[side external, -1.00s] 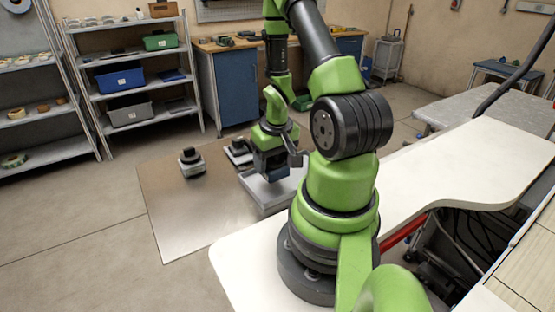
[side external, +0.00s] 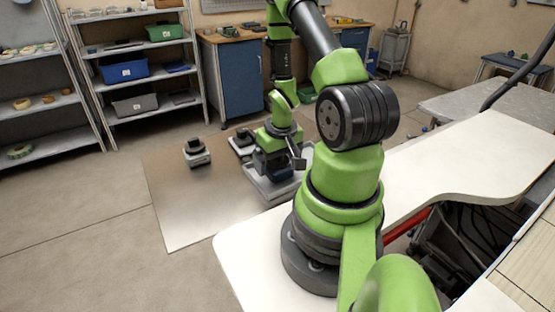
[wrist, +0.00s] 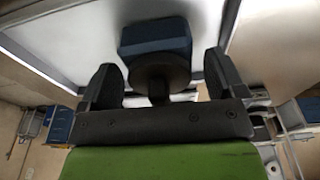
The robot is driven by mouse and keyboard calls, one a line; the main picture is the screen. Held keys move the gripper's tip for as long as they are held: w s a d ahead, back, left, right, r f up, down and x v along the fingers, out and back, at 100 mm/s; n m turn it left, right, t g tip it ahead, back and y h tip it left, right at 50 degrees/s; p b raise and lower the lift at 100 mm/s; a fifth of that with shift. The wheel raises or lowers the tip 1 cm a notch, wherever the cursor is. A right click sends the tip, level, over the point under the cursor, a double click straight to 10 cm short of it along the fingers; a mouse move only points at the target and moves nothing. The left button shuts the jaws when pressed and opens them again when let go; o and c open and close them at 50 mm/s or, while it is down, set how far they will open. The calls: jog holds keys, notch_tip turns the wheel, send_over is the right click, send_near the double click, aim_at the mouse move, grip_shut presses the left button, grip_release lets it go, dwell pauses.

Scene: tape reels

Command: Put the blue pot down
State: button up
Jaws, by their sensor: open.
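The blue pot (wrist: 156,38) has a squarish blue body and a dark round part with a short stem, which points toward my gripper. In the wrist view it sits between the two spread dark fingers of my gripper (wrist: 162,65), with a visible gap on each side. In the side view my gripper (side external: 276,160) is low over a grey tray (side external: 262,191). The blue pot (side external: 282,174) shows only in part beneath it and appears to rest on the tray. The exact contact under it is hidden.
Two dark-topped pots, one paler (side external: 196,153) and one beside the tray (side external: 241,142), stand on the metal sheet (side external: 190,205). The sheet's front left is clear. My base stands on a white bench (side external: 440,170). Shelves with bins stand behind.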

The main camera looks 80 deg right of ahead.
jog(key=r, duration=0.5)
jog(key=shift+s+a+r, duration=0.25)
jog(key=shift+r, duration=0.1)
jog(key=w+a+r+n+t+h, duration=0.1)
jog(key=w+a+r, duration=0.25)
jog(key=r, duration=0.35)
jog(key=w+a+r+n+t, duration=0.1)
jog(key=w+a+r, duration=0.25)
jog(key=r, duration=0.25)
jog(key=s+a+r+n+t+y, duration=0.1)
jog(key=s+a+r+t+y, duration=0.1)
jog(key=a+r, duration=0.3)
jog(key=s+a+r+n+t+y, duration=0.1)
jog(key=s+a+r, duration=0.3)
jog(key=a, duration=0.5)
jog(key=shift+s+a+r+n+t+y, duration=0.25)
jog(key=shift+s+r+n+t+y, duration=0.25)
jog(key=shift+r, duration=0.4)
